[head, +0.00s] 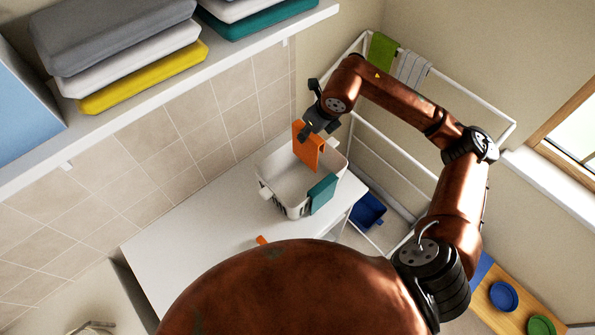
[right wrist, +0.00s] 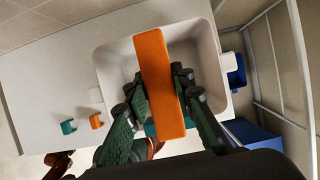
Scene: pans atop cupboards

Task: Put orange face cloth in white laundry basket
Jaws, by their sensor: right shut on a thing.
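The orange face cloth (head: 311,153) is in my right gripper (head: 307,131). In the head view it hangs at the back part of the white laundry basket (head: 268,193); I cannot tell whether it touches the rim. In the right wrist view the cloth (right wrist: 158,65) is a long orange strip between the fingers, with the basket's inside (right wrist: 112,72) behind it. A teal cloth (head: 322,194) hangs over the basket's front right side. It is partly hidden behind the fingers in the right wrist view. My left gripper is not in view.
The basket stands on a white counter (head: 180,240) against a tiled wall. A shelf (head: 130,108) with folded towels runs above at left. A white drying rack (head: 470,100) with green and striped cloths stands at right. A blue bin (head: 368,210) sits below.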

